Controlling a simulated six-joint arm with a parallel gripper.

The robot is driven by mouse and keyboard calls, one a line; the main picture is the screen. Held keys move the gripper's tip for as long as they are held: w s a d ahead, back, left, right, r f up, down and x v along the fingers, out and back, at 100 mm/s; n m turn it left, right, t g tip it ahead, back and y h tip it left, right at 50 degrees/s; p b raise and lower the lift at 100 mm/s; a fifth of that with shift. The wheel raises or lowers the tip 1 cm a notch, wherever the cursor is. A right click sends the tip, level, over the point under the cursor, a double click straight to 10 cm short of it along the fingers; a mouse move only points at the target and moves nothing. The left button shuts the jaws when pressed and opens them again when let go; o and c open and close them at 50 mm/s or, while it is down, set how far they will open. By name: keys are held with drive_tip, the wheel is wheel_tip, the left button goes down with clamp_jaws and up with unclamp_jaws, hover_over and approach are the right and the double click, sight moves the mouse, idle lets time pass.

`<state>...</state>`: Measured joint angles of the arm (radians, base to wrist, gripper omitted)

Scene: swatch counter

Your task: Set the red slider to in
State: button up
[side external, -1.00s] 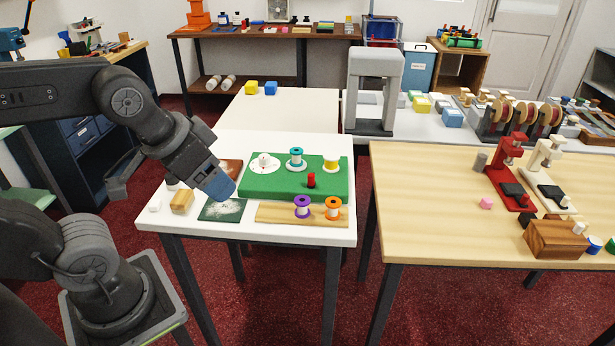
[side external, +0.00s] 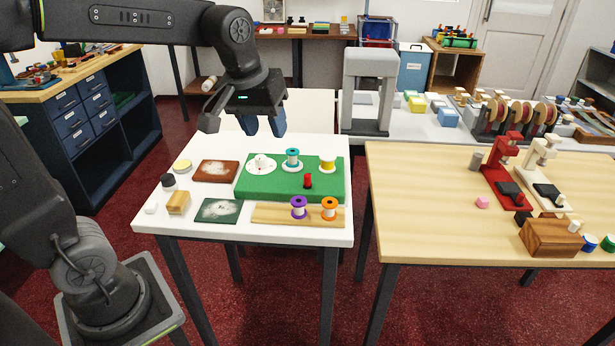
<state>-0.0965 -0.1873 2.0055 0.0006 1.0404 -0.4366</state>
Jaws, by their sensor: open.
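A small upright red knob (side external: 308,181), which looks like the red slider, stands on the front right part of the green board (side external: 270,185) on the white table. Any slot or in and out marks are too small to see.
The green board also carries a white dial (side external: 261,164), a teal spool (side external: 292,157) and a yellow spool (side external: 327,164). Purple (side external: 299,207) and orange (side external: 330,207) spools stand on a wooden strip in front. A brown plate (side external: 215,171) and a green plate (side external: 218,211) lie left.

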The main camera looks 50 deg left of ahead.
drive_tip(key=w+a+f+n+g, duration=0.1)
drive_tip(key=w+a+f+n, duration=0.1)
drive_tip(key=w, duration=0.3)
drive_tip(key=w+a+f+n+g, duration=0.1)
drive_tip(key=w+a+f+n, duration=0.1)
drive_tip(key=w, duration=0.3)
drive_tip(key=n+g, duration=0.1)
drive_tip(key=n, duration=0.3)
approach(308, 175)
wheel_tip(308, 175, down, 10)
drive_tip(key=shift+a+f, duration=0.15)
drive_tip(key=shift+f, duration=0.05)
clamp_jaws()
